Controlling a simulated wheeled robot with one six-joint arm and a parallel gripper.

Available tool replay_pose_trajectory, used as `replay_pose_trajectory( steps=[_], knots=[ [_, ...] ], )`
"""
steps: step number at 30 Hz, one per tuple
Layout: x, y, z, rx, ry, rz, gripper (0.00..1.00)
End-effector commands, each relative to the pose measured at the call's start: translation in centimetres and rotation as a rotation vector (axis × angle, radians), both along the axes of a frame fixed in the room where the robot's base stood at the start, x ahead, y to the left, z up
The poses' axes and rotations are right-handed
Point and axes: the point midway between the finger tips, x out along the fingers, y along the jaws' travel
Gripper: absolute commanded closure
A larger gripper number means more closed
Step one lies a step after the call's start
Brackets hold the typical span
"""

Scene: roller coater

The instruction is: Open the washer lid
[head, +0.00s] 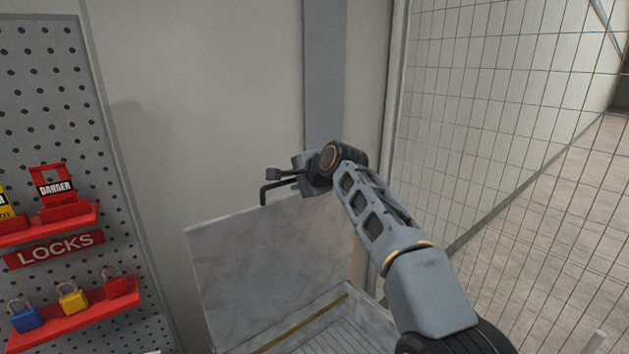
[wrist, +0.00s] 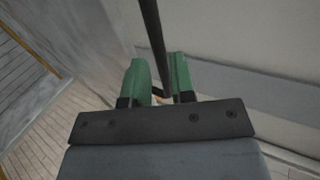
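The washer lid (head: 270,265) is a grey metal panel that stands raised and steep, its back near the wall, in the head view. A black bar handle (head: 279,185) rises from its top edge and bends right toward my gripper (head: 298,185). In the wrist view the handle (wrist: 151,35) runs down between the green fingers of my gripper (wrist: 160,78). The fingers are close together around the handle and look shut on it. Exact contact is hard to see. The open washer body (head: 325,322) shows below the lid.
A pegboard (head: 40,130) with red shelves, danger tags and padlocks stands at the left. A wire mesh fence (head: 500,120) is on the right. A wall with a grey vertical post (head: 325,80) is behind the lid.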

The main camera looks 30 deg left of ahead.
Motion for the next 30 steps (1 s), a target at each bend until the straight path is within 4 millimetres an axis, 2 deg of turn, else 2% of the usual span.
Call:
replay_pose_trajectory(
  steps=[6, 15, 21, 30],
  knots=[
    [-1.7, -3.9, 1.9, 0.001, -0.003, -0.002, 0.77],
    [-3.3, -7.4, 4.2, 0.000, -0.001, -0.002, 0.77],
    [-3.7, -8.3, 4.8, -0.001, 0.000, -0.001, 0.77],
    [-3.8, -8.4, 4.8, -0.002, 0.001, -0.001, 0.77]
  ],
)
